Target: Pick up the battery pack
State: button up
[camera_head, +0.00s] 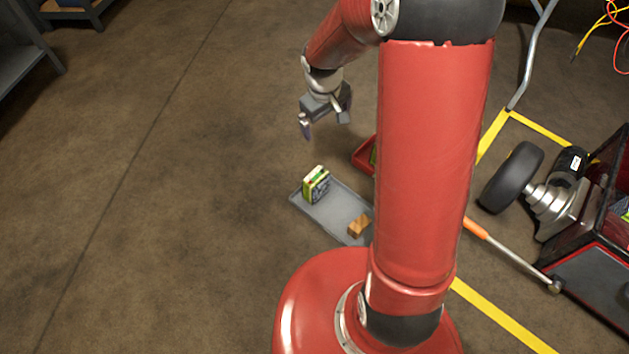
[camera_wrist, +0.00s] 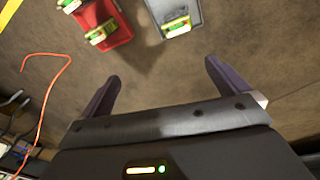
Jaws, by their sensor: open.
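A green, white and black battery pack (camera_head: 316,185) stands on a grey tray (camera_head: 333,213) on the floor. In the wrist view a green-topped pack (camera_wrist: 177,27) sits in the grey tray near the top edge. A red tray (camera_wrist: 117,35) beside it holds green-topped packs (camera_wrist: 101,33) too. My gripper (camera_head: 324,124) hangs above the floor, beyond the grey tray in the head view. In the wrist view my gripper (camera_wrist: 158,75) has its two fingers wide apart, with nothing between them. My arm hides part of both trays in the head view.
A small brown block (camera_head: 359,225) lies on the grey tray. To the right are a black wheel (camera_head: 511,177), a hammer (camera_head: 513,256) with an orange handle and a red-edged cart (camera_head: 597,215). An orange cable (camera_wrist: 50,100) lies left in the wrist view. Floor at left is clear.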

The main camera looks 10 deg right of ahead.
jog(key=n+g+b, duration=0.1)
jog(key=b, duration=0.1)
send_over(316, 176)
notch_tip(316, 176, down, 15)
jog(key=shift+n+g+y, duration=0.4)
jog(key=shift+n+y, duration=0.2)
notch_tip(316, 176, down, 10)
jog(key=shift+f+b, duration=0.15)
jog(key=shift+b, duration=0.45)
notch_tip(316, 176, down, 6)
jog(key=shift+r+b, duration=0.1)
jog(key=shift+b, duration=0.6)
jog(key=shift+c, duration=0.3)
jog(key=c, duration=1.7)
jog(key=shift+r, duration=0.1)
jog(key=shift+c, duration=0.6)
